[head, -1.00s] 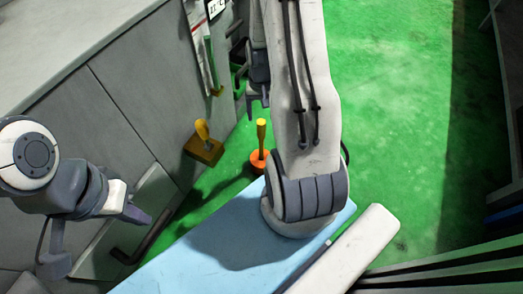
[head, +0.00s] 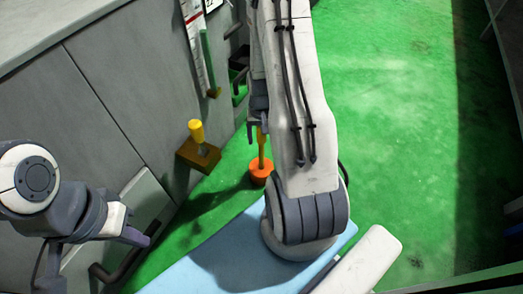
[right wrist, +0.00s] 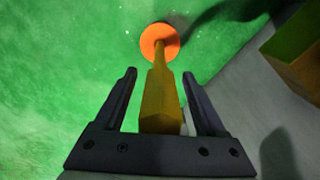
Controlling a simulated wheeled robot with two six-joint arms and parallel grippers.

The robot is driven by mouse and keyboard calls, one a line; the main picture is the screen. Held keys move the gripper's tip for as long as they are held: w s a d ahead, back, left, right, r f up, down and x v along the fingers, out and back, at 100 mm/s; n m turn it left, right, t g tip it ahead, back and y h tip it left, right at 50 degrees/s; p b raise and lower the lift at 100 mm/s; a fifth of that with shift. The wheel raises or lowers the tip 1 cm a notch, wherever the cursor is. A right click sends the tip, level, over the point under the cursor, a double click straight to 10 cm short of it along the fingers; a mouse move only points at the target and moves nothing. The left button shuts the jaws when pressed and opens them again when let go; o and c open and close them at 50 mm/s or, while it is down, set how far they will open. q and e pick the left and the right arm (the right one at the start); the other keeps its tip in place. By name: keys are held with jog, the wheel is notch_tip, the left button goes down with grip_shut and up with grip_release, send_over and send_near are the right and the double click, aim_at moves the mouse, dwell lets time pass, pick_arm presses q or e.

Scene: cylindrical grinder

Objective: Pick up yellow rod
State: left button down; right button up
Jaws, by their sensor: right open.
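The yellow rod (head: 261,150) stands upright in a round orange base (head: 261,174) on the green floor. Its upper end is partly hidden by my right gripper (head: 258,130) in the head view. In the right wrist view the rod (right wrist: 160,98) lies between the two fingers of my open right gripper (right wrist: 159,75), with the orange base (right wrist: 160,43) beyond the fingertips. I cannot tell whether a finger touches the rod. My left gripper (head: 95,262) is open and empty at the lower left, far from the rod.
A brown block (head: 199,155) with a yellow knob (head: 196,131) sits left of the rod, by the grey machine cabinet (head: 110,100). A dark handle (head: 125,265) juts from the cabinet. The green floor (head: 390,120) at right is clear.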

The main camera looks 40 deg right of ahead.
jog(key=shift+f, duration=0.5)
pick_arm(q)
jog(key=shift+f, duration=0.35)
pick_arm(e)
jog(key=shift+r, duration=0.1)
grip_shut()
